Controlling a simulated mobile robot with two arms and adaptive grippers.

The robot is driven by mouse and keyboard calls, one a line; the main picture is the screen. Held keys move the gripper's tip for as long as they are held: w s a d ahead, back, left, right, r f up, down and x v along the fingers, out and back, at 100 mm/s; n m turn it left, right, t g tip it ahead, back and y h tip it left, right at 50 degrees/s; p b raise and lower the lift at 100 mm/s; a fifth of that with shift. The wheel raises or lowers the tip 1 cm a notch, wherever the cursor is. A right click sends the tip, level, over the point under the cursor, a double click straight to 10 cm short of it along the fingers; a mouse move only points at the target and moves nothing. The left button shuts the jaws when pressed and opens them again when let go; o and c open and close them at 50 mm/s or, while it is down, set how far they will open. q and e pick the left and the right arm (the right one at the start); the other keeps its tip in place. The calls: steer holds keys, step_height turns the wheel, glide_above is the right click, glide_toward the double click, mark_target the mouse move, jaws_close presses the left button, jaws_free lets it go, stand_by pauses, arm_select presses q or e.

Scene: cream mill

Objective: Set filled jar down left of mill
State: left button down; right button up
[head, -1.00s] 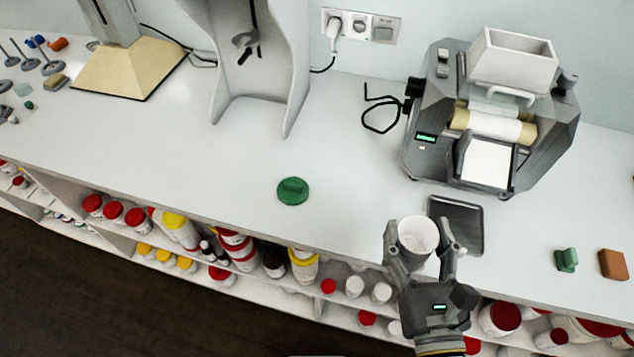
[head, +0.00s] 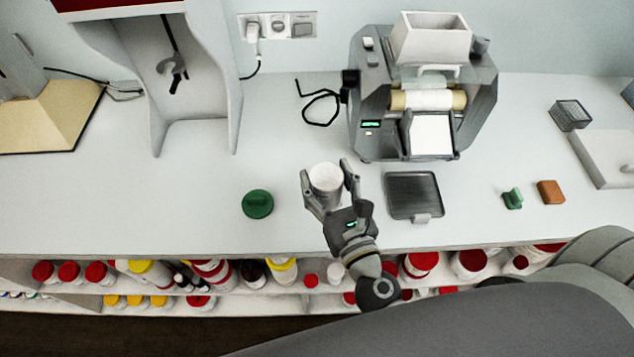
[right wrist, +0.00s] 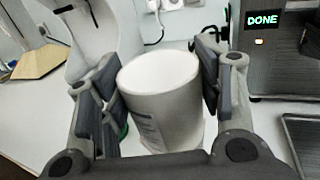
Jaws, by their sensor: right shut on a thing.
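The white jar (head: 326,179) is filled with white cream and stands upright between the fingers of my right gripper (head: 331,181), which is shut on it. In the right wrist view the jar (right wrist: 160,95) shows a printed label, and a finger touches each side. I cannot tell whether its base touches the counter. The grey mill (head: 475,110) stands at the back, to the right of the jar; its display reads DONE in the right wrist view (right wrist: 262,20). The green lid (head: 258,204) lies on the counter left of the jar. My left gripper is not in view.
A dark tray (head: 412,188) lies right of my gripper, in front of the mill. A green scraper (head: 512,199) and a brown block (head: 551,192) lie farther right. A black cable (head: 322,108) curls left of the mill. Bare counter surrounds the lid.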

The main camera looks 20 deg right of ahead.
mark_target(319, 180)
steer(key=w+f, duration=0.1)
steer(key=f, duration=0.1)
steer(key=w+f+b, duration=0.1)
steer(key=w+f, duration=0.1)
steer(key=shift+w+a+f, duration=0.2)
steer(key=shift+f, duration=0.1)
steer(key=f, duration=0.1)
steer(key=f+b, duration=0.2)
steer(key=shift+w+a+f, duration=0.1)
steer(key=shift+w, duration=0.2)
steer(key=shift+f, duration=0.35)
steer(key=shift+f+b, duration=0.15)
steer(key=shift+b, duration=0.25)
steer(key=o, duration=1)
